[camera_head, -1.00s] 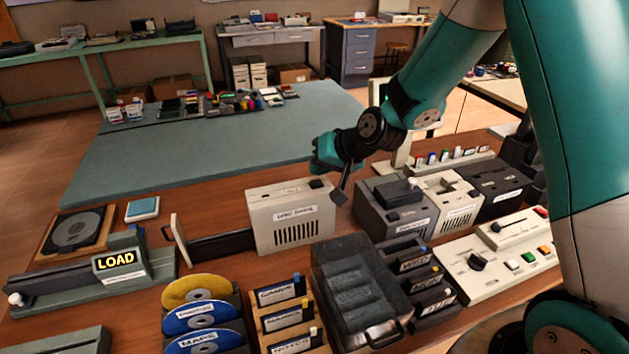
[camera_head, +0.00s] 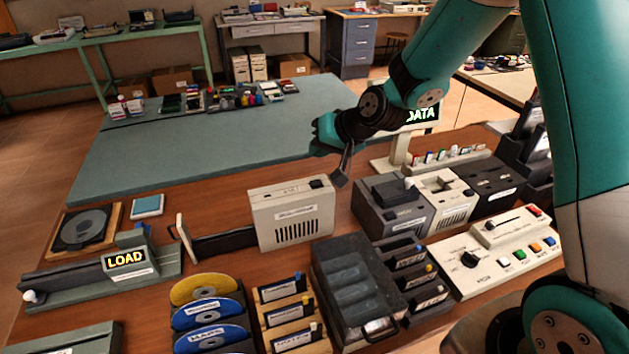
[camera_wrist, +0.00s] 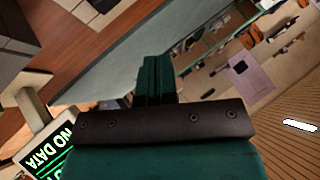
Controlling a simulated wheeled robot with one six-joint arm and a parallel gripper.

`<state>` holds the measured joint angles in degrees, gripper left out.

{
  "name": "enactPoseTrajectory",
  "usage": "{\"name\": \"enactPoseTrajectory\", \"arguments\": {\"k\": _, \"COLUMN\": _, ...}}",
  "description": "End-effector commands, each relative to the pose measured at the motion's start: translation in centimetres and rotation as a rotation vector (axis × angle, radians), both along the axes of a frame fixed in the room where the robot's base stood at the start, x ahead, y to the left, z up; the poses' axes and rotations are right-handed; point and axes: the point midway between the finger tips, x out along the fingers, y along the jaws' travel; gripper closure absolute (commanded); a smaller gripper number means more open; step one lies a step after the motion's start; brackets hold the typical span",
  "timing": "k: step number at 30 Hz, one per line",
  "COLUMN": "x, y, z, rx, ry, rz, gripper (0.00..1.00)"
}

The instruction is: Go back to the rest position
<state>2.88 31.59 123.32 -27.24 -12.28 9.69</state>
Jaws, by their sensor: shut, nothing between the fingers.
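In the wrist view the closed fingers (camera_wrist: 155,80) point up past the dark bracket, toward the floor and room beyond. My teal arm reaches in from the upper right.
A display reading "DATA" (camera_head: 421,114) stands behind my wrist; it reads "NO DATA" in the wrist view (camera_wrist: 50,150). Grey drive units (camera_head: 390,222) stand to the right. Discs (camera_head: 207,313) and a dark lidded case (camera_head: 350,297) stand in front. The grey-green mat (camera_head: 240,130) is largely clear.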

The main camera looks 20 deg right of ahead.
Motion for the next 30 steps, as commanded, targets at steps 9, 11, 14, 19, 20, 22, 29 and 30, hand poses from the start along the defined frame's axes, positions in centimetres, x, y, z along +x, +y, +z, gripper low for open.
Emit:
{"name": "enactPoseTrajectory", "arguments": {"k": 9, "x": 0.0, "y": 0.0, "z": 0.0, "rx": 0.0, "ry": 0.0, "rz": 0.0, "gripper": 1.0}}
{"name": "enactPoseTrajectory", "arguments": {"k": 11, "x": -0.1, "y": 0.1, "z": 0.1, "rx": -0.001, "ry": 0.001, "rz": 0.004, "gripper": 1.0}}
{"name": "enactPoseTrajectory", "arguments": {"k": 14, "x": -1.3, "y": 1.0, "z": 1.3, "rx": -0.013, "ry": 0.012, "rz": 0.045, "gripper": 1.0}}
{"name": "enactPoseTrajectory", "arguments": {"k": 19, "x": -8.2, "y": 4.6, "z": 6.1, "rx": -0.087, "ry": 0.081, "rz": 0.251, "gripper": 1.0}}
{"name": "enactPoseTrajectory", "arguments": {"k": 20, "x": -10.0, "y": 5.2, "z": 6.9, "rx": -0.106, "ry": 0.097, "rz": 0.3, "gripper": 1.0}}
{"name": "enactPoseTrajectory", "arguments": {"k": 22, "x": -14.4, "y": 6.3, "z": 8.7, "rx": -0.154, "ry": 0.138, "rz": 0.409, "gripper": 1.0}}
{"name": "enactPoseTrajectory", "arguments": {"k": 29, "x": -26.7, "y": 6.4, "z": 11.6, "rx": -0.296, "ry": 0.243, "rz": 0.693, "gripper": 1.0}}
{"name": "enactPoseTrajectory", "arguments": {"k": 30, "x": -28.0, "y": 6.2, "z": 11.8, "rx": -0.314, "ry": 0.255, "rz": 0.724, "gripper": 1.0}}
